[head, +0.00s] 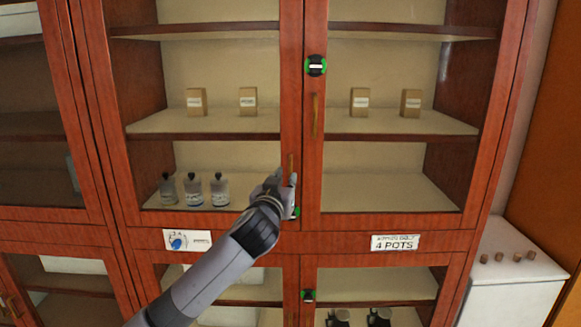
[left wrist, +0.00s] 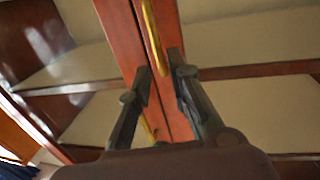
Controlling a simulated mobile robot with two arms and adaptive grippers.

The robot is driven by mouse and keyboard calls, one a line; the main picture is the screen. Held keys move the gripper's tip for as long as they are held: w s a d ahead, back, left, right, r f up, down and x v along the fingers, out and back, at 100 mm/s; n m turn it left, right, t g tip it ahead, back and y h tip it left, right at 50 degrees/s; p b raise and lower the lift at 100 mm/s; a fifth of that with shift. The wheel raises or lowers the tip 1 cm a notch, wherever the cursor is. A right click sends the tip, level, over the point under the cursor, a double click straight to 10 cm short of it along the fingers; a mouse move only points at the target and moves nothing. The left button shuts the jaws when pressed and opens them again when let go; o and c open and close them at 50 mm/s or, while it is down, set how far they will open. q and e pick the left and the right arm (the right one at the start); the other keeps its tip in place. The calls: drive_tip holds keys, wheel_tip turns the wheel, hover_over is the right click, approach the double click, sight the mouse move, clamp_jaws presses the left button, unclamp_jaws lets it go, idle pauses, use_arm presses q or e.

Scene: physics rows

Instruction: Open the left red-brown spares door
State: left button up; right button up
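A red-brown cabinet has two framed glass doors side by side in the head view. The left door (head: 292,90) has a vertical brass handle (head: 291,162) near its inner edge. The right door (head: 312,180) has its own brass handle (head: 315,115), higher up. Both doors look closed. My left gripper (head: 290,178) is at the lower part of the left door's handle and partly hides it. In the left wrist view my left gripper (left wrist: 160,65) has its fingers apart, with the handle (left wrist: 151,30) lined up between the tips; contact cannot be told. My right gripper is not in view.
Shelves behind the glass hold small tan boxes (head: 196,101) and clear bottles (head: 219,190). Round green-and-black fittings (head: 316,66) sit on the door frames. A label (head: 395,242) reads 4 POTS. A white cabinet (head: 512,275) stands at the right.

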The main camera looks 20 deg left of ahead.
sight(290, 171)
use_arm(q)
drive_tip(key=shift+w+a+p, duration=0.15)
drive_tip(key=shift+w+p, duration=0.15)
drive_tip(key=shift+w, duration=1.25)
drive_tip(key=shift+w+a+p, duration=0.1)
drive_tip(key=shift+w+p, duration=0.2)
drive_tip(key=shift+w, duration=1.25)
clamp_jaws()
